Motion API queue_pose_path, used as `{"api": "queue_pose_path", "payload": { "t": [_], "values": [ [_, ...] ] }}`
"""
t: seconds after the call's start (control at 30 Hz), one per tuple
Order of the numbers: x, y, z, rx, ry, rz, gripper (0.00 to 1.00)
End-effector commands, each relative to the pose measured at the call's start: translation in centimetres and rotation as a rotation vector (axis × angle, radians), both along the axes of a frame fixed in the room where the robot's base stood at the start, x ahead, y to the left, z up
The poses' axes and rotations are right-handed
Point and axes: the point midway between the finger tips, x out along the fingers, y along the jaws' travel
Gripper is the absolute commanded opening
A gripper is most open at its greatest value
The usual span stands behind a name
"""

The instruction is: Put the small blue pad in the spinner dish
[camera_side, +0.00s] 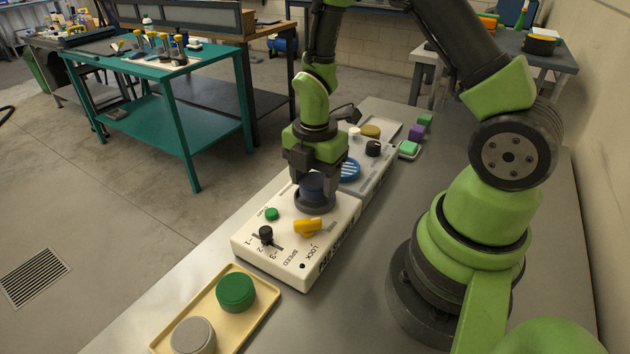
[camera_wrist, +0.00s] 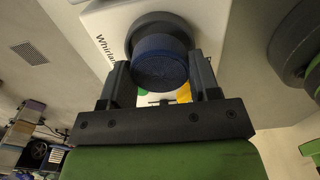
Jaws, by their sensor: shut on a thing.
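The small blue pad (camera_side: 312,186) is between the fingers of my gripper (camera_side: 313,190), which is shut on it. In the wrist view the pad (camera_wrist: 162,68) is a dark blue round piece between the two fingertips (camera_wrist: 160,80). The spinner dish (camera_side: 314,205) is a dark round cup on the white control box (camera_side: 290,258). The pad is right over or in the dish; I cannot tell whether it touches the bottom. The dish rim (camera_wrist: 158,20) shows behind the pad in the wrist view.
The white box carries a green button (camera_side: 271,214), a yellow lever (camera_side: 307,226) and a black speed knob (camera_side: 266,233). A yellow tray (camera_side: 222,308) in front holds a green pad and a grey pad. A grey unit (camera_side: 368,172) stands behind.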

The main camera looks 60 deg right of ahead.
Motion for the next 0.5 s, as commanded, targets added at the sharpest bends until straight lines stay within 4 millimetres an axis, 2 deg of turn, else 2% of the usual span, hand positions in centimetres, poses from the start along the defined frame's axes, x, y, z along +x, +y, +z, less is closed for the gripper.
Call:
{"api": "queue_pose_path", "payload": {
  "t": [0.1,0.47,0.5],
  "values": [
    [-0.02,-0.01,-0.93,0.000,0.000,-0.001,0.34],
    [0.00,-0.01,-1.27,0.000,0.000,-0.001,0.34],
    [0.02,-0.02,-1.25,0.000,-0.001,-0.001,0.63]
  ]
}}
